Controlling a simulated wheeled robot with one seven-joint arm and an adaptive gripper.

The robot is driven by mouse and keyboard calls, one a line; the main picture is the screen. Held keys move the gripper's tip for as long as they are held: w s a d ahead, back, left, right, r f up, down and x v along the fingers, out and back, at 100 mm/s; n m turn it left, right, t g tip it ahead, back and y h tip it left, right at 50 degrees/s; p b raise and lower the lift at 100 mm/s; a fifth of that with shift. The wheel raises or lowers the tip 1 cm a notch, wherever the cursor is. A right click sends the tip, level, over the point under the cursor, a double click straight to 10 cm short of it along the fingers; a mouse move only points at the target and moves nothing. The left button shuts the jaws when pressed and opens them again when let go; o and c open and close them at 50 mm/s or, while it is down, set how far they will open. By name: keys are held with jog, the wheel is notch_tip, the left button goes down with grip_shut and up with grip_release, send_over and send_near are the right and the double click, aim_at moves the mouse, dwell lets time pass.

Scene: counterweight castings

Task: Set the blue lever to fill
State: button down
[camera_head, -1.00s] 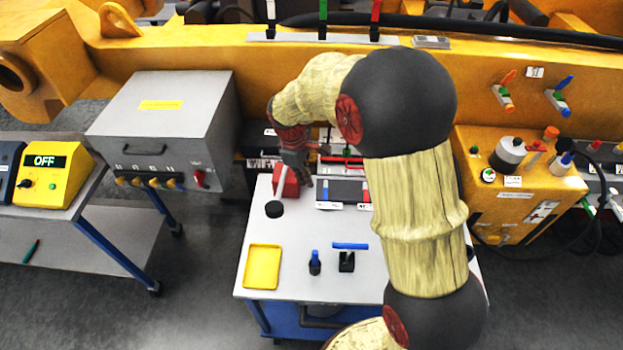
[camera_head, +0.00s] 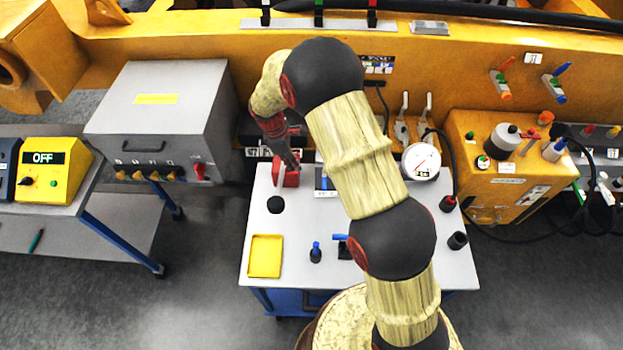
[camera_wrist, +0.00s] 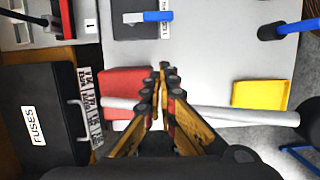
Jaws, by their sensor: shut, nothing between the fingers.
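My gripper (camera_head: 291,160) is shut and empty at the cart's back left, above or beside a red block (camera_head: 290,177) with a pale bar. The wrist view shows its closed fingertips (camera_wrist: 166,72) in front of that red block (camera_wrist: 120,82). A dark panel with a blue-ended lever (camera_wrist: 152,16) lies at the top of the wrist view, apart from the fingers; its label is too small to read. It shows partly in the head view (camera_head: 322,183), beside my arm. A blue-handled lever (camera_head: 340,237) on a black base stands nearer the front, partly hidden. No "fill" mark is readable.
A round gauge (camera_head: 421,161) is at the right. Another blue lever (camera_head: 556,78) is on the yellow casting. A fuse box (camera_wrist: 35,120) is close by.

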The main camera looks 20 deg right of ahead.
jog(key=x, duration=1)
jog(key=shift+s+d+f+p, duration=0.1)
jog(key=shift+f+p, duration=0.05)
jog(key=shift+p, duration=0.15)
jog(key=shift+s+d+p, duration=0.2)
jog(key=shift+s+d, duration=0.1)
jog(key=shift+d, duration=0.6)
jog(key=shift+s+d+p, duration=0.15)
jog(key=shift+s+d, duration=0.1)
jog(key=shift+d, duration=0.7)
